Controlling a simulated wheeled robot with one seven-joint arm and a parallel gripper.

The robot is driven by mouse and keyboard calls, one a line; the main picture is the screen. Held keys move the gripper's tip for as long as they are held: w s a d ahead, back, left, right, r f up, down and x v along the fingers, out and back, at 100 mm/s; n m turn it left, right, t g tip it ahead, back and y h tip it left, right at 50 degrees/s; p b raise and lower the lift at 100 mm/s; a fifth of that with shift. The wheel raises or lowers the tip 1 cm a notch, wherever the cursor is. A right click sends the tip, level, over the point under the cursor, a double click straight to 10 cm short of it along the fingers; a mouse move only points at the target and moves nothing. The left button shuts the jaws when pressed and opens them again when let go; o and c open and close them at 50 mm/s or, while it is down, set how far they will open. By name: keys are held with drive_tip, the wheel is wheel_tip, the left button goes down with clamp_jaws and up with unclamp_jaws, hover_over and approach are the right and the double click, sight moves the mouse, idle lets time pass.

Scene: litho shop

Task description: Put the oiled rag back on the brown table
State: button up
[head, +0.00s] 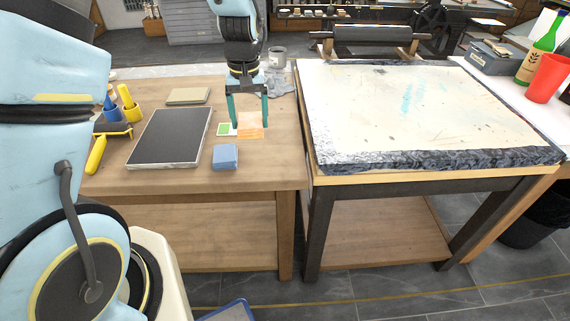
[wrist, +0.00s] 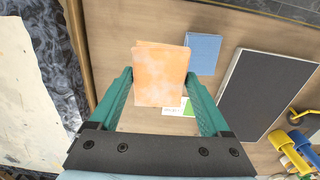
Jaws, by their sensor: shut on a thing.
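The oiled rag looks to be the folded orange cloth (head: 250,132). It also shows in the wrist view (wrist: 160,85), with pale blotches, between my fingertips. My gripper (head: 249,121) points down over the brown table (head: 200,178) and is shut on the cloth by its two sides. The cloth is at or just above the tabletop; I cannot tell whether it touches. A white and green card (head: 225,129) lies beside it, partly covered by it in the wrist view.
A blue block-like cloth or pad (head: 225,156) lies close in front. A dark framed slab (head: 170,137), a yellow-handled roller (head: 97,152) and an olive pad (head: 188,96) lie left. A grey crumpled rag (head: 274,84) lies behind. The pale stone-topped table (head: 420,105) adjoins right.

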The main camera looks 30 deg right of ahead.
sight(261, 121)
drive_tip(key=shift+s+d, duration=0.9)
drive_tip(key=shift+d, duration=0.3)
drive_tip(key=f, duration=0.2)
drive_tip(key=f+p, duration=0.1)
drive_tip(key=f, duration=0.1)
drive_tip(key=shift+s+d+f, duration=0.2)
drive_tip(key=shift+f, duration=0.2)
drive_tip(key=shift+w+f+p, duration=0.1)
drive_tip(key=shift+f+p, duration=0.3)
drive_tip(key=shift+f, duration=2)
drive_tip(key=shift+f, duration=0.1)
drive_tip(key=shift+f, duration=0.15)
drive_tip(key=o, duration=1.4)
